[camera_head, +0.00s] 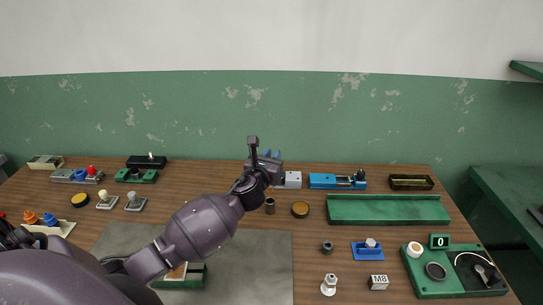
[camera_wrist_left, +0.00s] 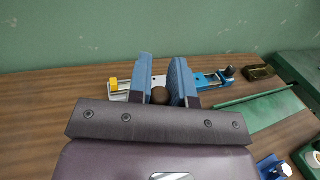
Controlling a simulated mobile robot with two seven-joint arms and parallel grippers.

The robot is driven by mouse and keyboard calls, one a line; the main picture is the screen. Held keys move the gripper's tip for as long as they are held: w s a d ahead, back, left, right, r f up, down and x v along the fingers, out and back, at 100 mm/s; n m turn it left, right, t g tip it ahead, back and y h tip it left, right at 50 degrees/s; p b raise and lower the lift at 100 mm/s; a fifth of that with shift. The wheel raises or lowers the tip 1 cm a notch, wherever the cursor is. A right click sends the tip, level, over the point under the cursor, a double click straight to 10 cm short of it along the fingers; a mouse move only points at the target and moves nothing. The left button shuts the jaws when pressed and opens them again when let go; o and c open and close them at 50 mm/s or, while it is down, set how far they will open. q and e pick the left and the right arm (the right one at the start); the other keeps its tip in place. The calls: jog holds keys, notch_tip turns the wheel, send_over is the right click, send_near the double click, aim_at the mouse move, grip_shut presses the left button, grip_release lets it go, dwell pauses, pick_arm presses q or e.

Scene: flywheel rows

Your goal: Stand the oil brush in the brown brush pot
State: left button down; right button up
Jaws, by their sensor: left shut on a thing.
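My left gripper (camera_head: 272,154) is raised over the back middle of the table. Its blue fingers stand apart around a small dark brown round end, which I take for the oil brush (camera_wrist_left: 160,95), in the left wrist view. The rest of the brush is hidden by the gripper in the head view. The brown brush pot (camera_head: 270,206), a small upright cylinder, stands on the table below the gripper and close to my wrist. The pot is not clearly seen in the left wrist view. My right gripper is not in view.
A long green tray (camera_head: 390,210) lies to the right. The grey mat (camera_head: 255,265) in front is partly bare.

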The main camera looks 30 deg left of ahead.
pick_arm(q)
notch_tip(320, 180, down, 7)
jog(key=b, duration=0.4)
jog(key=shift+b, duration=0.3)
dwell(0.4)
jog(key=c, duration=1)
grip_release()
jog(key=shift+o, duration=0.2)
jog(key=v, duration=1)
jog(key=shift+s, duration=0.35)
